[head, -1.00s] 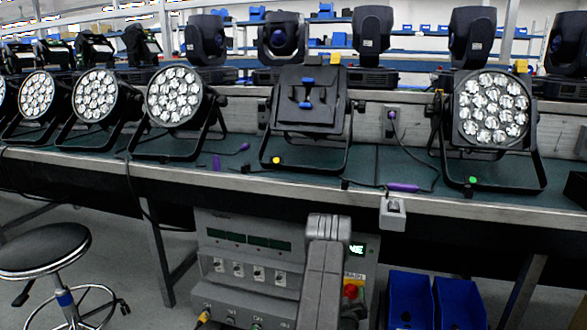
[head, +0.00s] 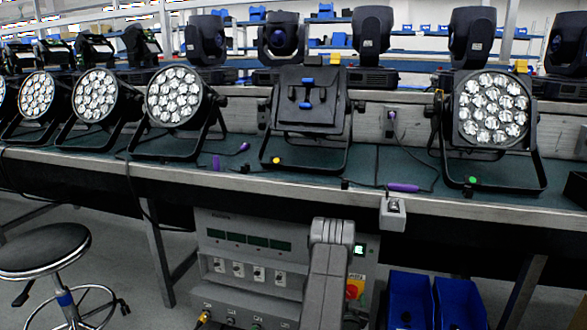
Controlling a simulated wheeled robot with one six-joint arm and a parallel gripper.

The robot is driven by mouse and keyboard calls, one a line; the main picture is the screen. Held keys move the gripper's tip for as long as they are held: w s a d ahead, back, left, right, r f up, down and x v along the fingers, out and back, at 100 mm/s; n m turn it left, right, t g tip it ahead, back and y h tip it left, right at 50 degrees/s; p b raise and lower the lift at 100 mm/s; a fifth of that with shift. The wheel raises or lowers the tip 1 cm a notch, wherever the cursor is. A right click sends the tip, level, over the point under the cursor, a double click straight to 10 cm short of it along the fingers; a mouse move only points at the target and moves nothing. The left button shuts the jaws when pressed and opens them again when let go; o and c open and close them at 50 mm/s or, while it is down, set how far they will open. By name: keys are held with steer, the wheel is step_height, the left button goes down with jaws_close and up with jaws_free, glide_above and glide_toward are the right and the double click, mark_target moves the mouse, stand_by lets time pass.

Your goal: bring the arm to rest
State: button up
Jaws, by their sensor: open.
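Part of my own grey arm rises at the bottom centre of the head view, in front of a grey test unit (head: 240,262) under the bench. My gripper is not in view, so its jaws do not show. The arm part covers some of the test unit's right side. It shows below the bench edge, and I see nothing held by it.
A switch box (head: 393,213) hangs on the front edge. Blue bins (head: 410,300) and a stool (head: 42,250) stand below.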

steer(key=shift+m, duration=1.6)
